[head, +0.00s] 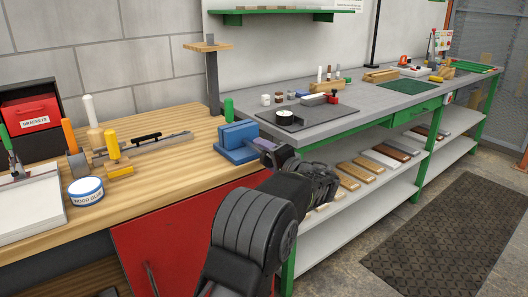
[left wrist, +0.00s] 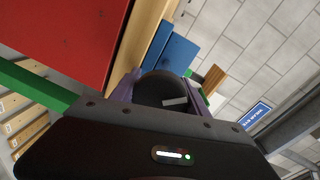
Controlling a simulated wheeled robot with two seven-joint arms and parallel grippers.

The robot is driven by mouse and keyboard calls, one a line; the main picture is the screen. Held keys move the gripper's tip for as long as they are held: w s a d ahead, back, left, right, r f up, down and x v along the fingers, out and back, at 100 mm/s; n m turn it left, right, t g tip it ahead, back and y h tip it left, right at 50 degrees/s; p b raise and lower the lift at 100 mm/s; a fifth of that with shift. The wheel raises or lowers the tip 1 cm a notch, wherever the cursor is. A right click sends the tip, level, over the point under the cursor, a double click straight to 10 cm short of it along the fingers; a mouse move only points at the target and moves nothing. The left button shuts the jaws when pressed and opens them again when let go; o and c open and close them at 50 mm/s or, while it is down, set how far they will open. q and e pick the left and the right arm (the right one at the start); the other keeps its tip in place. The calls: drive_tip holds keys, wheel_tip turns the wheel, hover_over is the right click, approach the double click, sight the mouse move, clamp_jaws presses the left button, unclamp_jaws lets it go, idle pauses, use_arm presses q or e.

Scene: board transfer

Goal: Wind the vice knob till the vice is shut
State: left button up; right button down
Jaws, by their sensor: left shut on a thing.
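The blue vice (head: 233,152) stands at the right end of the wooden bench, near its front corner. Its blue body also shows in the left wrist view (left wrist: 178,54). I cannot tell how wide the gap between its jaws is. The dark, rounded vice knob (left wrist: 158,88) sits between the purple fingers of my left gripper in the left wrist view. My left gripper (head: 270,148) comes in from the front right of the vice and is shut on the knob. In the head view my fingers and arm mostly hide the knob. My right gripper is in neither view.
The wooden bench (head: 190,180) also carries a wood glue tub (head: 86,190), several tools and a red brackets bin (head: 30,113). A green cylinder (head: 229,107) stands behind the vice. A grey workbench (head: 335,117) with a green frame stands to the right.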

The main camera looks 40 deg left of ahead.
use_arm(q)
drive_tip(key=m+p, duration=0.2)
drive_tip(key=m, duration=0.2)
drive_tip(key=shift+f+g, duration=0.1)
drive_tip(key=shift+g, duration=0.2)
drive_tip(key=shift+m, duration=0.3)
drive_tip(key=o, duration=1.4)
drive_tip(key=shift+c, duration=0.2)
drive_tip(key=v, duration=0.7)
drive_tip(key=shift+d, duration=0.45)
drive_tip(key=shift+s, duration=0.1)
